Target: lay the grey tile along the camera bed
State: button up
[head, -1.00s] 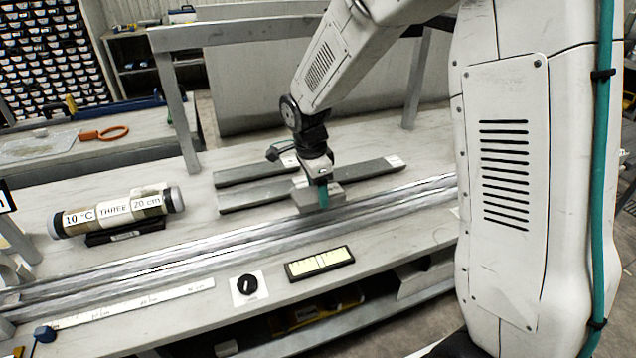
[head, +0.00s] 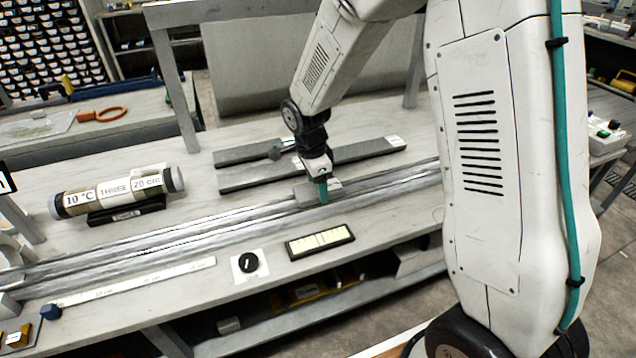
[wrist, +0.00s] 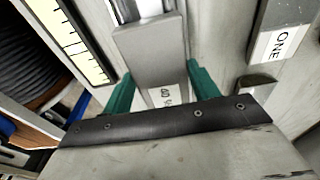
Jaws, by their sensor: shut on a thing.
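My gripper (head: 322,188) is shut on the grey tile (head: 304,196), which is at the far side of the long silver rails (head: 220,236) of the bed. In the wrist view the tile (wrist: 150,52) sits between the teal fingers (wrist: 160,88) and runs up the picture, with a small white label at its near end. A bright rail (wrist: 148,7) shows just beyond its far end. The tile partly hides the rails, and I cannot tell whether it touches them.
Two long grey bars (head: 245,181) lie behind the rails; one end label reads ONE (wrist: 278,42). A labelled core tube (head: 118,193) rests on a black stand at left.

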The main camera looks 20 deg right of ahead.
jog(key=shift+f, duration=0.15)
jog(key=o, duration=1.4)
jog(key=shift+o, duration=0.2)
notch_tip(320, 180, up, 9)
dwell(0.5)
